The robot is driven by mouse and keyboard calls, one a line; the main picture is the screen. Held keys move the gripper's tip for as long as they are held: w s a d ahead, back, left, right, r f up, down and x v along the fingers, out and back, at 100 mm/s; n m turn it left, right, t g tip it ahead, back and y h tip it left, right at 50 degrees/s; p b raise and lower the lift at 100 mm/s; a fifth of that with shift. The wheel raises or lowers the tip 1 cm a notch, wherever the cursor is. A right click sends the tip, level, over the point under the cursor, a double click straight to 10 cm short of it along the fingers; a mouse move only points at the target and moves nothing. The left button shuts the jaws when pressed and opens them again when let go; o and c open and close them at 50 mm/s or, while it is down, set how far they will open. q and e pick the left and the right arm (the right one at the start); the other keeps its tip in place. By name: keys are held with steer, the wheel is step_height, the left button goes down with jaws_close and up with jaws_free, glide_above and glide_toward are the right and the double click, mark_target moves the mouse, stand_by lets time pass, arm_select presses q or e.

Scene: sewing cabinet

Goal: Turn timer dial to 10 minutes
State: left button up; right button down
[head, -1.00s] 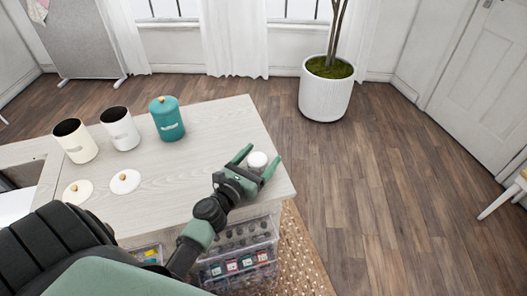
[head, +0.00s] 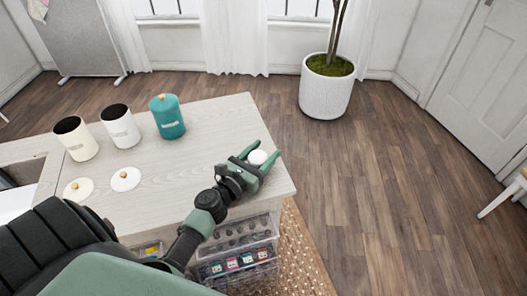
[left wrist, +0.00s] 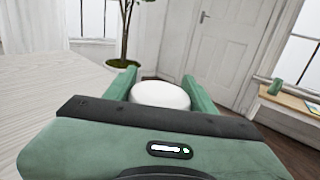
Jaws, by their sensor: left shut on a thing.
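The timer (head: 257,157) is a small white round thing on the right part of the light wooden tabletop (head: 190,178). It also shows in the left wrist view (left wrist: 160,95), as a plain white round top between the two green fingers. My left gripper (head: 261,159) is shut on the timer, with one finger on each side of it. No dial markings can be made out in either view. The timer's lower part is hidden by the gripper. My right gripper is not in view.
A teal lidded canister (head: 167,117), a white open canister (head: 120,126) and a cream open canister (head: 75,139) stand at the tabletop's left. Two lids (head: 125,179) lie before them. Clear bins (head: 240,255) sit below. A potted plant (head: 326,93) stands on the floor beyond.

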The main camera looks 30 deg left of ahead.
arm_select(q)
steer(key=m+h, duration=0.1)
steer(key=h, duration=0.1)
steer(key=m+h+b, duration=0.1)
steer(key=shift+d+f+m+g+h, duration=0.1)
steer(key=shift+d+m+g+h, duration=0.2)
steer(key=shift+h, duration=0.1)
steer(key=shift+s+d+m+g+h+b, duration=0.15)
steer(key=shift+m+g+h+b, duration=0.4)
steer(key=shift+h, duration=0.45)
steer(key=shift+s+d+m+g+h+b, duration=0.1)
steer(key=shift+d+m+g+h+b, duration=0.2)
steer(key=shift+m+h, duration=0.6)
steer(key=shift+a, duration=0.1)
steer(key=o, duration=1.4)
steer(key=v, duration=0.7)
steer(key=shift+s+a+p, duration=0.3)
steer(key=shift+p, duration=0.1)
